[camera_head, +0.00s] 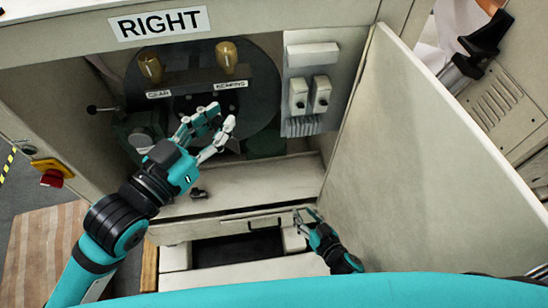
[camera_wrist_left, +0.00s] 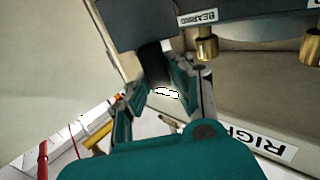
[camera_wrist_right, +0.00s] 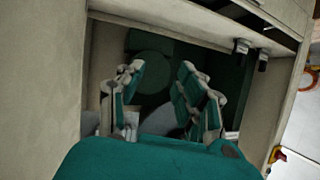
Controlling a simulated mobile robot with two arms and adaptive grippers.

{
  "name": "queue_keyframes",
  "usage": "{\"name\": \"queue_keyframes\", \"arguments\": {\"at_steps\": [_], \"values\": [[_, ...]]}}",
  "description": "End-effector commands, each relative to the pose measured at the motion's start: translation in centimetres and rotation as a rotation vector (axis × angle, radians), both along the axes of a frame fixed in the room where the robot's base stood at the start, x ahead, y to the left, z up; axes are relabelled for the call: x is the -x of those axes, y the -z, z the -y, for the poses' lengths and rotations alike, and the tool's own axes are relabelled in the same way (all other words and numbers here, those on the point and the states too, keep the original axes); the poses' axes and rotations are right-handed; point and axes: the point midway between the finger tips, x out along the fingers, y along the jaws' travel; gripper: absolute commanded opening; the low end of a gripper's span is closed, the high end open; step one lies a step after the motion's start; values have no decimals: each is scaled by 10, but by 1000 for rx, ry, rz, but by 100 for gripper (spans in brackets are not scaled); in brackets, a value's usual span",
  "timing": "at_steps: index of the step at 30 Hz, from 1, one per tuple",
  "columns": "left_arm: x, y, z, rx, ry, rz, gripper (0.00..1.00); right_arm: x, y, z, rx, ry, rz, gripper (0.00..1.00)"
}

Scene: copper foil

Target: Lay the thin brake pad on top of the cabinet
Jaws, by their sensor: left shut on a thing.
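My left gripper (camera_head: 213,127) is inside the open cabinet (camera_head: 245,28) with the RIGHT label, in front of a dark round disc (camera_head: 262,95). It is shut on a dark piece (camera_wrist_left: 154,72), seen between its fingers in the left wrist view, which seems to be the thin brake pad; its outline is mostly hidden. My right gripper (camera_head: 306,214) is low at the cabinet's front, close to the open door. It is open and empty, and its fingers (camera_wrist_right: 165,88) stand apart in the right wrist view.
A switch box (camera_head: 310,90) hangs at the interior's right. The open door (camera_head: 425,165) closes off the right side. A small dark object (camera_head: 198,193) lies on the ledge. A red button (camera_head: 52,178) is at left.

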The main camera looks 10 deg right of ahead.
Motion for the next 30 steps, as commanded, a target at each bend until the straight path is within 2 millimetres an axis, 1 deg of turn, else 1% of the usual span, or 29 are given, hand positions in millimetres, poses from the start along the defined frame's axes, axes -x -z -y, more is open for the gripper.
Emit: {"name": "queue_keyframes", "arguments": {"at_steps": [1,2,3,5,6,8,9,11,12,14,15,18,21,24,27,30], "values": [[0,-1,0,1,0,2,0,-11,-28,-9,-30,-26,60,36],[0,-1,0,1,0,2,0,-16,-45,-14,-50,-44,94,36],[0,-1,0,1,0,2,0,-22,-67,-22,-75,-70,138,36],[0,-1,0,1,0,2,0,-28,-101,-33,-110,-112,198,36],[0,-1,0,1,0,2,0,-30,-123,-40,-132,-142,237,36],[0,-1,0,1,0,2,0,-31,-158,-51,-162,-192,289,36],[0,-1,0,1,0,2,0,-31,-181,-58,-178,-229,322,36],[0,-1,0,1,0,2,0,-27,-215,-68,-199,-286,365,36],[0,-1,0,1,0,2,0,-23,-238,-75,-209,-326,390,36],[0,-1,0,1,0,2,0,-15,-271,-83,-217,-385,420,36],[0,-1,0,1,0,2,0,-8,-292,-88,-216,-423,434,36],[0,-1,0,1,0,2,0,9,-333,-96,-202,-495,448,36],[0,-1,0,1,0,2,0,23,-361,-99,-178,-536,444,36],[0,-1,0,1,0,2,0,33,-378,-99,-159,-551,433,36],[0,0,0,1,0,2,0,38,-387,-99,-148,-556,425,36],[0,0,0,1,0,2,0,36,-390,-103,-144,-555,422,36]]}}
